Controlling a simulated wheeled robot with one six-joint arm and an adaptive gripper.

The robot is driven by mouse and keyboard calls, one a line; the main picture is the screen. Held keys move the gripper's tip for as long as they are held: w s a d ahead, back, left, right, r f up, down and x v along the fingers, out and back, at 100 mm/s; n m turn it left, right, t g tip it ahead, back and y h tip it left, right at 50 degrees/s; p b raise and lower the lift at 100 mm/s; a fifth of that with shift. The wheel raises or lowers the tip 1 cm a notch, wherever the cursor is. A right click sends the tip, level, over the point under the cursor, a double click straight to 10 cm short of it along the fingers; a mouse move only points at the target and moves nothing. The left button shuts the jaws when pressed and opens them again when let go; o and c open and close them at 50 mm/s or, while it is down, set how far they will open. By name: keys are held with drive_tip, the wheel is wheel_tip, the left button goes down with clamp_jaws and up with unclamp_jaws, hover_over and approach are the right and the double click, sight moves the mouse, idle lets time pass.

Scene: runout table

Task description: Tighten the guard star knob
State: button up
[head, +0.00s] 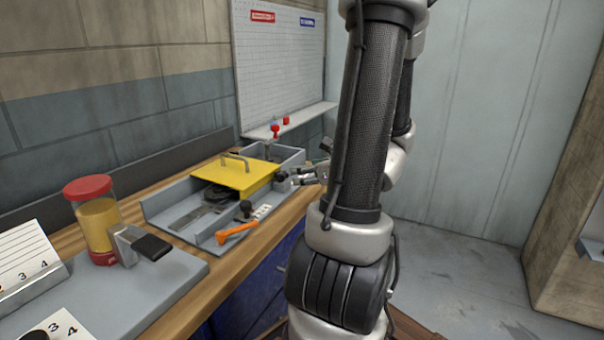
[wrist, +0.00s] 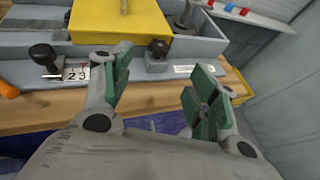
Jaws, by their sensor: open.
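The yellow guard (head: 238,174) sits closed-looking over the grey runout table, with a handle on top; it also shows at the top of the wrist view (wrist: 118,18). A dark knob (wrist: 157,50) stands at the guard's right front corner on a small grey block; it looks like the guard star knob, and in the head view (head: 281,176) it is beside my gripper. My gripper (wrist: 158,82) is open, with green-padded fingers spread. The knob appears between the fingers in the picture, beyond the tips and apart from them. Nothing is between the pads.
Another black knob (wrist: 44,56) stands by a numbered scale (wrist: 76,74), left of my gripper. An orange handle (head: 238,232) lies at the table's front edge. A red-capped jar (head: 97,222) stands further left. The floor at right is clear.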

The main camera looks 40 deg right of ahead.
drive_tip(key=n+y, duration=0.3)
approach(284, 173)
drive_tip(key=shift+w+d+f, duration=0.2)
drive_tip(key=shift+w+f, duration=0.25)
drive_tip(key=shift+f, duration=0.2)
drive_tip(key=d+n+y, duration=0.1)
drive_tip(key=w+d+n+g+y, duration=0.1)
drive_tip(key=y, duration=0.1)
drive_tip(key=shift+d+r+n, duration=0.2)
drive_tip(key=shift+n, duration=0.1)
drive_tip(key=shift+g+y, duration=0.3)
drive_tip(key=shift+y, duration=0.1)
drive_tip(key=x, duration=0.7)
drive_tip(key=shift+a+r, duration=0.3)
drive_tip(key=shift+a, duration=0.05)
drive_tip(key=c, duration=1)
